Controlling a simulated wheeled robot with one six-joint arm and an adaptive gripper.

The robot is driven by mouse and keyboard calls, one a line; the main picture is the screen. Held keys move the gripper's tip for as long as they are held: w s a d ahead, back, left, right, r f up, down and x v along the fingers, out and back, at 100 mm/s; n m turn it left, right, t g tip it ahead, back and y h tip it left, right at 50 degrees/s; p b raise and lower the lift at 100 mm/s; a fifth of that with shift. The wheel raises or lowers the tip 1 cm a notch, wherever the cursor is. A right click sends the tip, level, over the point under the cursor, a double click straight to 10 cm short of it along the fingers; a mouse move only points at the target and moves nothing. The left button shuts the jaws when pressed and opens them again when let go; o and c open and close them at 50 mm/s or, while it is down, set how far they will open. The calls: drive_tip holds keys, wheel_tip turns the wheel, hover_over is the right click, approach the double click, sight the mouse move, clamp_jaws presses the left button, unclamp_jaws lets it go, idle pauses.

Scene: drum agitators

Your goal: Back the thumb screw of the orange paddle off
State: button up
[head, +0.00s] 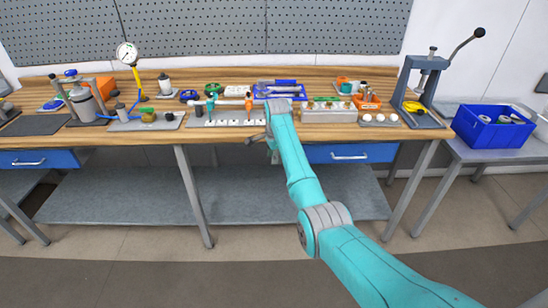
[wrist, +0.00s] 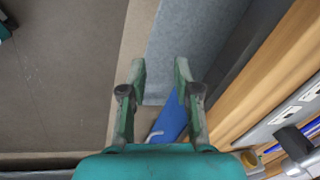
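In the head view a small upright orange paddle (head: 248,104) stands on a pale rack plate (head: 228,118) on the workbench. A teal paddle (head: 211,104) stands to its left on the same plate. The thumb screw is too small to make out. My gripper (head: 268,142) is at the bench's front edge, right of and nearer than the orange paddle, partly hidden by my arm. In the wrist view my gripper (wrist: 160,70) has its two fingers apart with nothing between them. Floor, lower shelf and a blue drawer show beyond them.
The wooden bench top (wrist: 265,80) runs along the right of the wrist view. A blue tray (head: 262,95) lies behind the rack. A grey block (head: 328,114) with several holes is to the right, and a press (head: 424,85) stands farther right. A gauge (head: 127,54) is at left.

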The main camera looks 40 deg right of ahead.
drive_tip(key=shift+s+a+f, duration=0.1)
drive_tip(key=shift+f, duration=0.15)
